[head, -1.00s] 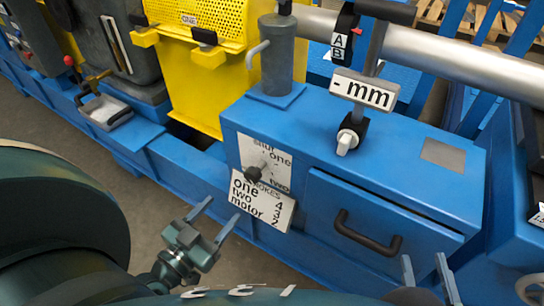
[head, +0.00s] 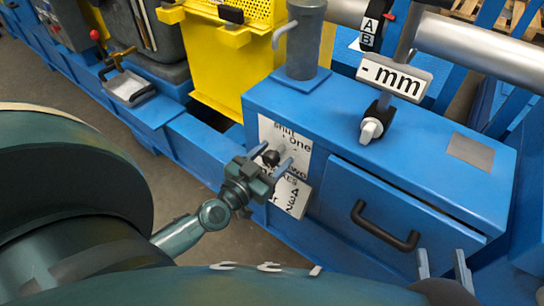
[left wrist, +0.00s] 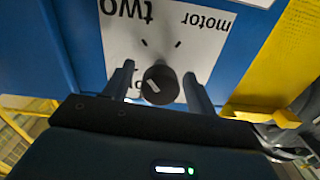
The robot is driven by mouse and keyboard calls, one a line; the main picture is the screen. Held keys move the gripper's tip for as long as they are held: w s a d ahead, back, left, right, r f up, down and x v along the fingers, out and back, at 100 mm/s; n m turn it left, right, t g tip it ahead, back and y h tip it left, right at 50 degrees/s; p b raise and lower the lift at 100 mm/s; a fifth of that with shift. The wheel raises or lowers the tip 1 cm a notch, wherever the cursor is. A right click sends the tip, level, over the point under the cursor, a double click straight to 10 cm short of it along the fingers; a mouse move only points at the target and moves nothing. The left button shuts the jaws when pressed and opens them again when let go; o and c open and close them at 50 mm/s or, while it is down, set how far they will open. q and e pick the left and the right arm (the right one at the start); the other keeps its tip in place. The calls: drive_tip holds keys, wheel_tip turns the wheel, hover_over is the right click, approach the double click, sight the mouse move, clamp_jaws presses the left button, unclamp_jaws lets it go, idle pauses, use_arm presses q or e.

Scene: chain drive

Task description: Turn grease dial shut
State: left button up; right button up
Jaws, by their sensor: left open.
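The grease dial is a small dark round knob (head: 271,157) on a white plate (head: 294,139) reading "shut", "one" and "two" on the blue cabinet's front. In the left wrist view the knob (left wrist: 160,85) has a short pale slanted line on its face, and tick marks show on the plate beyond it. My left gripper (head: 277,153) is open, with one finger on each side of the knob; a gap shows on both sides in the wrist view (left wrist: 160,80). My right gripper (head: 442,254) is at the lower right, open and apart from the dial.
A second white label (head: 290,195) is just below the dial plate, partly covered by my left gripper. A drawer with a black handle (head: 384,226) is to the right. A "- mm" sign (head: 394,75) and white-knobbed clamp (head: 371,130) stand on the cabinet top.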

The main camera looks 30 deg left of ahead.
use_arm(q)
drive_tip(key=shift+w, duration=0.1)
drive_tip(key=shift+c, duration=0.6)
drive_tip(key=c, duration=0.9)
